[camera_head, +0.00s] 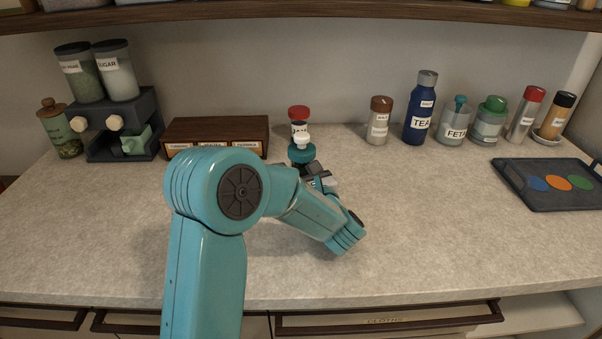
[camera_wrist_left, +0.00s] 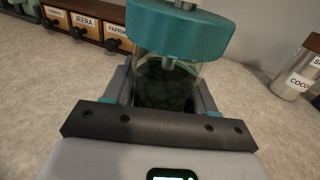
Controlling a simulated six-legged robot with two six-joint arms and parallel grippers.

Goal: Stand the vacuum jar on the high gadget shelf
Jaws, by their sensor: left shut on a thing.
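The vacuum jar has a teal lid (camera_head: 302,154) with a pale knob; in the left wrist view its clear body with dark contents (camera_wrist_left: 165,85) stands between my fingers. My left gripper (camera_wrist_left: 163,98) is shut on the jar body, below the lid. In the head view this gripper (camera_head: 318,180) is over the counter's middle, and my arm hides most of the jar. I cannot tell whether the jar's base touches the counter. A dark wooden shelf (camera_head: 300,12) runs across the top of the head view, with its upper side mostly out of view. My right gripper is not in view.
Behind the jar stands a red-lidded jar (camera_head: 299,116). A spice drawer box (camera_head: 217,131) and a dark rack (camera_head: 121,128) with canisters are left. Several bottles, including a blue one (camera_head: 420,110), line the back right. A dark tray (camera_head: 550,200) lies right; the counter's right-centre is clear.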

